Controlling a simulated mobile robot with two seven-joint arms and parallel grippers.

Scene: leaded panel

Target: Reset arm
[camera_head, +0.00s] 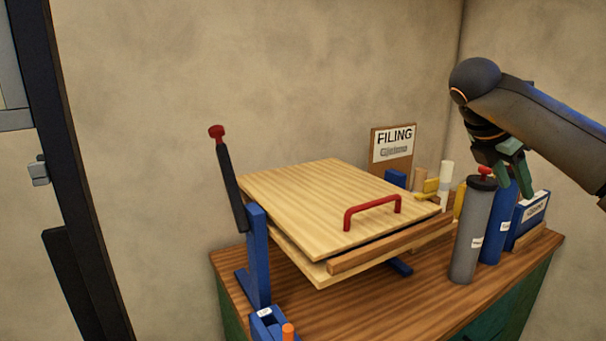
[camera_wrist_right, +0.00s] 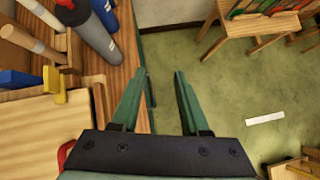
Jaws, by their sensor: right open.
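My right gripper (camera_head: 518,172) is at the upper right in the head view, above and behind the grey bottle and blue bottle. In the right wrist view my right gripper (camera_wrist_right: 160,88) has its two green fingers apart, with nothing between them but bench edge and green floor below. My left gripper is not in view. The wooden press (camera_head: 310,200), two light boards with a red handle (camera_head: 372,208), stands on the workbench (camera_head: 440,290). A black lever (camera_head: 231,185) with a red knob rises at its left on a blue post.
A grey bottle (camera_head: 472,235) with a red top, a blue bottle (camera_head: 497,220) and a blue box (camera_head: 528,215) crowd the bench's right end. A FILING sign (camera_head: 393,146) stands behind. In the wrist view, a wooden rack (camera_wrist_right: 250,25) stands beyond open floor (camera_wrist_right: 220,85).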

